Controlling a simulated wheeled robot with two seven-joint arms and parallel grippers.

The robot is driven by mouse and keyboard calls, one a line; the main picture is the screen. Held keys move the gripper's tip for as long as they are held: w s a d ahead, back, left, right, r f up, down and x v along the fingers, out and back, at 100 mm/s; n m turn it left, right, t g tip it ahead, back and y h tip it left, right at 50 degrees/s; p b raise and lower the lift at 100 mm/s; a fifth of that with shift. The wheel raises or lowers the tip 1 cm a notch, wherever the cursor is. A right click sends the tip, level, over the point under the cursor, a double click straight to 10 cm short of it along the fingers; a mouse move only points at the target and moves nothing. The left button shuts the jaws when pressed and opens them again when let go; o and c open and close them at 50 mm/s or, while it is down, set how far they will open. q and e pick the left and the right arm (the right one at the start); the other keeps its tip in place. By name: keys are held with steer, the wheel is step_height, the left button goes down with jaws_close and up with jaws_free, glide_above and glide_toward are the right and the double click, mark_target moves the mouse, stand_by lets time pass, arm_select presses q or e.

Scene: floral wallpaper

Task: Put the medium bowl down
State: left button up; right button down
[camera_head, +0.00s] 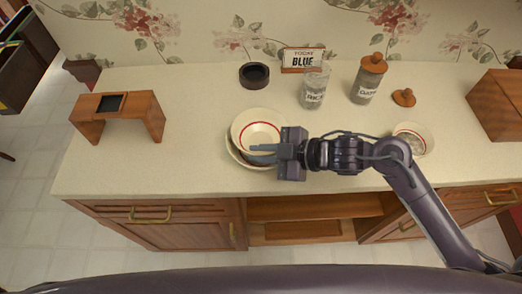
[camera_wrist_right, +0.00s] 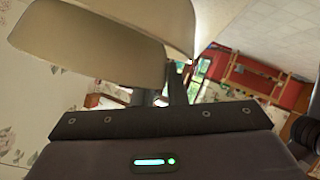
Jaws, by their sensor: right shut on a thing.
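The medium bowl (camera_head: 258,130), cream with a red ring inside, is tilted slightly over a larger cream bowl or plate (camera_head: 233,152) on the counter. I cannot tell whether the two touch. My right gripper (camera_head: 261,153) comes in from the right and is shut on the near rim of the medium bowl. In the right wrist view two cream bowl surfaces (camera_wrist_right: 95,50) fill the upper left, close to the fingers. My left gripper is not in view.
The counter (camera_head: 190,130) is bare left of the bowls.

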steer(key=shift+f, duration=0.35)
steer(key=c, duration=1.5)
jaws_free()
steer(key=shift+o, duration=0.2)
